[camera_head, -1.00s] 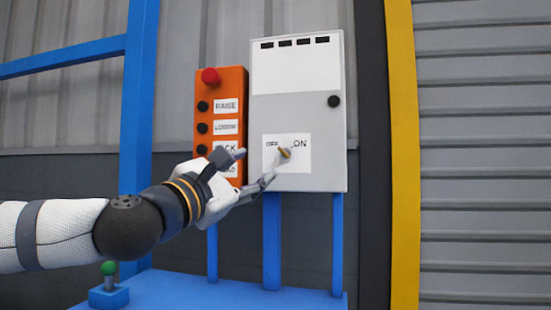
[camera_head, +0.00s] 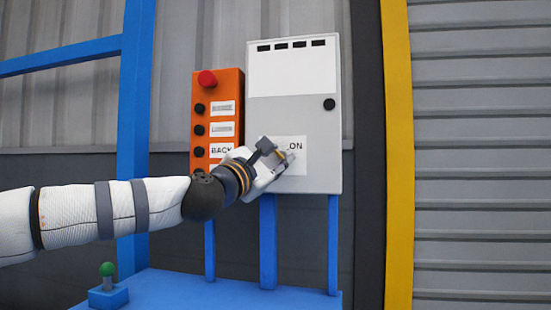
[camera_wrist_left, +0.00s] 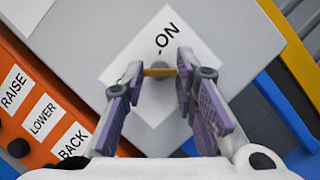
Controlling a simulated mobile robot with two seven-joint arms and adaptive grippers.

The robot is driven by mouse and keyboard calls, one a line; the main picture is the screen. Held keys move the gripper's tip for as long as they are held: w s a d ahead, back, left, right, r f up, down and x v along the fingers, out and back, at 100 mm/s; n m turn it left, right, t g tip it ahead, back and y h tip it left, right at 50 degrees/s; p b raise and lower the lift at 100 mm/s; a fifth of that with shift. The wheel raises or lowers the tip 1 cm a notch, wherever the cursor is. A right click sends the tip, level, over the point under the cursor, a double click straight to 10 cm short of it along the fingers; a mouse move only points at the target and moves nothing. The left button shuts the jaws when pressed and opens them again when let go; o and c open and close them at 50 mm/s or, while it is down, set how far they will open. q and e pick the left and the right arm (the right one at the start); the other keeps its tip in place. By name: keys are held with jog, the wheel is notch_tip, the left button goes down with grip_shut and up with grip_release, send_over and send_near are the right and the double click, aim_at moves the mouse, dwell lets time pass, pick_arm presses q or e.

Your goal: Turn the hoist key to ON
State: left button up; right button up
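The hoist key (camera_wrist_left: 159,72), a small yellow bar on a round grey base, sits on a white label (camera_head: 296,168) on the grey control box. ON shows on the label; the lettering to its left is hidden in the head view. My left gripper (camera_head: 281,154) is at the key. The bar does not point at ON in that view. My right gripper is not in view.
An orange button panel (camera_head: 217,95) with a red knob stands directly left of the grey box (camera_head: 325,150). Blue posts (camera_head: 268,245) and a blue surface (camera_head: 220,295) are below. A green-topped lever (camera_head: 108,285) stands at lower left. A yellow post (camera_head: 398,170) is to the right.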

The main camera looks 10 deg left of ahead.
pick_arm(q)
grip_shut()
